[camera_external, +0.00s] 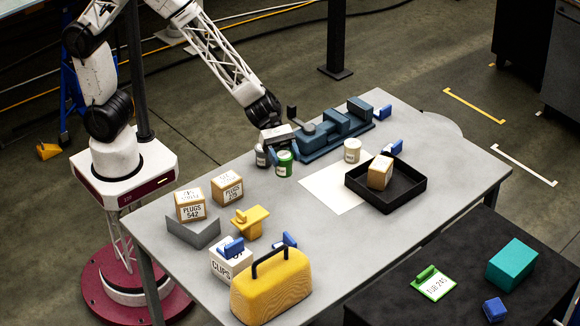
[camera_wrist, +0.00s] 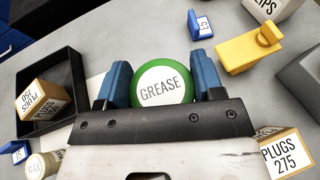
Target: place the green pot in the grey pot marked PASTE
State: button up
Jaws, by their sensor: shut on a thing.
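The green pot (camera_external: 284,168), its white label reading GREASE, is between the blue fingers of my gripper (camera_external: 283,155) in the external view. In the wrist view the green pot (camera_wrist: 163,84) fills the gap between both fingers (camera_wrist: 162,86), which are shut on it. I cannot tell whether the pot touches the table. A grey pot (camera_external: 261,158) with a pale label stands just left of the green pot in the external view, partly hidden by my gripper; its lettering is too small to read. The grey pot does not show in the wrist view.
A blue jig (camera_external: 335,131) lies right behind my gripper. A cream pot (camera_external: 352,153) stands near a black tray (camera_external: 408,196) holding a box. PLUGS boxes (camera_external: 228,189), a yellow clamp-like piece (camera_external: 246,222) and a yellow case (camera_external: 270,288) stand towards the front. The middle front is fairly clear.

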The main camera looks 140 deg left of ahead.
jog(key=s+a+r+m+g+h, duration=0.1)
jog(key=s+a+m+h, duration=0.1)
jog(key=s, duration=0.8)
jog(key=s+a+r+m+g+h, duration=0.1)
jog(key=s+a+r+m+h, duration=0.1)
jog(key=s+a, duration=0.3)
jog(key=s, duration=0.4)
jog(key=shift+s+a+r, duration=0.25)
jog(key=shift+s+a, duration=0.05)
jog(key=shift+s, duration=0.1)
jog(key=shift+f, duration=0.1)
jog(key=shift+f, duration=1.9)
jog(key=shift+f, duration=0.15)
jog(key=shift+f, duration=1.85)
jog(key=shift+f, duration=0.1)
